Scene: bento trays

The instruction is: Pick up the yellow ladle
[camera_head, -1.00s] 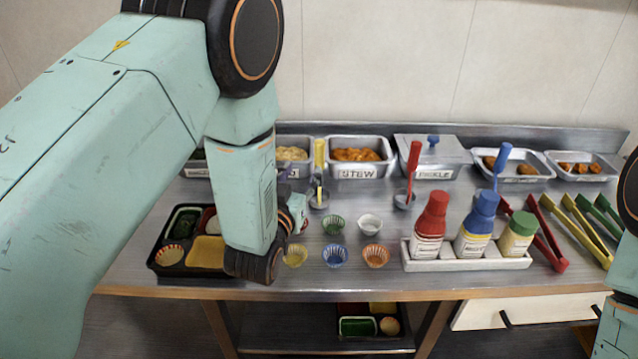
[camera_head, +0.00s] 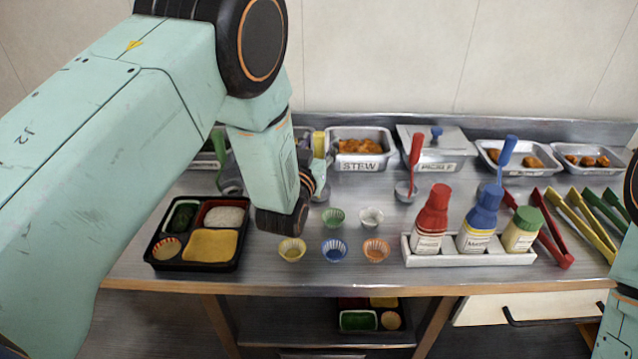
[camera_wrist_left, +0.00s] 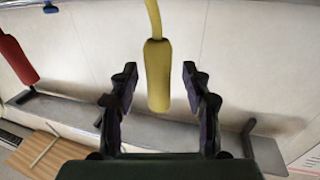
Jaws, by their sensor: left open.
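The yellow ladle stands upright, with its handle (camera_head: 319,143) showing just left of the stew pan in the head view. Its lower part is mostly hidden by my left wrist and gripper. In the left wrist view the thick yellow grip (camera_wrist_left: 158,75) lies between the two fingers of my left gripper (camera_wrist_left: 158,85), with a gap on each side. My left gripper is open and holds nothing. In the head view its fingers (camera_head: 318,172) are partly hidden behind my wrist. My right gripper is out of view.
A green ladle (camera_head: 219,147) stands left of my wrist, a red ladle (camera_head: 416,150) to the right. Small cups, including a green one (camera_head: 333,217), sit in front. A black bento tray (camera_head: 237,262) is at front left. A bottle rack (camera_head: 466,259) stands right of centre.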

